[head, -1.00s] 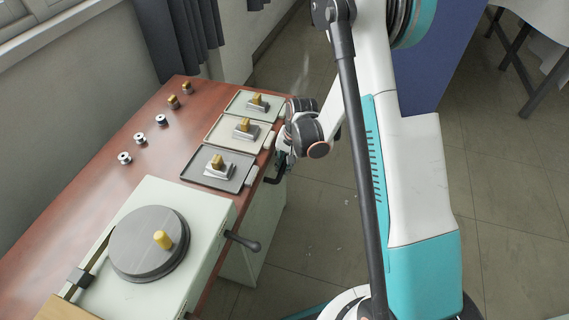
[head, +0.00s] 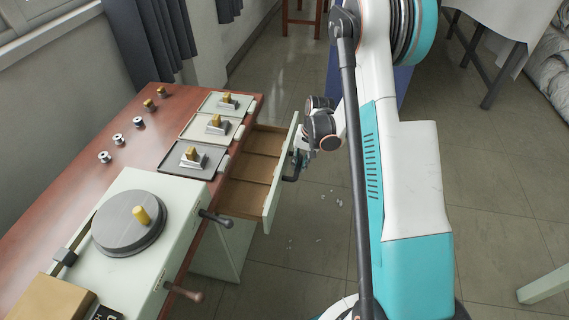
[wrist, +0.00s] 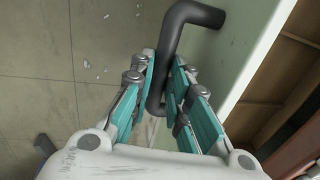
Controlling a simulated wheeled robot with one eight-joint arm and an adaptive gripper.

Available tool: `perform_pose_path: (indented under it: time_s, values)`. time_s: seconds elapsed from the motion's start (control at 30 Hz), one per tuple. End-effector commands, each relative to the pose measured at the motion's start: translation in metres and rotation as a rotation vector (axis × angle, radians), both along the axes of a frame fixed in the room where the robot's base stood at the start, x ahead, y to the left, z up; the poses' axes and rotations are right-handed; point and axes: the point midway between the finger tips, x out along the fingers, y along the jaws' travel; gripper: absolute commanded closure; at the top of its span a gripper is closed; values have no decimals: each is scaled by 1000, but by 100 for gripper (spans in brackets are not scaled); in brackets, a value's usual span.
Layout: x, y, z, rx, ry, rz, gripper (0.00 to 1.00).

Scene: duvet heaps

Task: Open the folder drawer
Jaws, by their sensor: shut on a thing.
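The folder drawer (head: 271,195) is pulled out from the right side of the wooden desk. Its pale green front stands clear of the desk and its brown wooden inside with dividers shows, with no folders visible in it. My gripper (head: 298,165) is at the outer face of the drawer front. In the wrist view my gripper (wrist: 166,100) has its teal fingers on both sides of the black bent handle (wrist: 176,35), shut on it. The drawer front (wrist: 250,50) and part of the drawer's inside also show there.
The desk (head: 60,205) carries three trays with metal pieces and yellow knobs, a pale green machine with a round grey disc (head: 128,222), and several small spools. Two lever handles (head: 215,218) stick out from the machine's right side. The tiled floor right of the drawer is open, with small white scraps.

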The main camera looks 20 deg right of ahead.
Motion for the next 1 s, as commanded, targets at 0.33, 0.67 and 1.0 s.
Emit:
perform_pose_path:
  time_s: [0.33, 0.67, 1.0]
  values:
    - [-16, -22, 0, 1, 1, 0, 100]
    - [-16, -22, 0, 1, 1, 0, 75]
    - [-16, -22, 0, 1, 0, 0, 64]
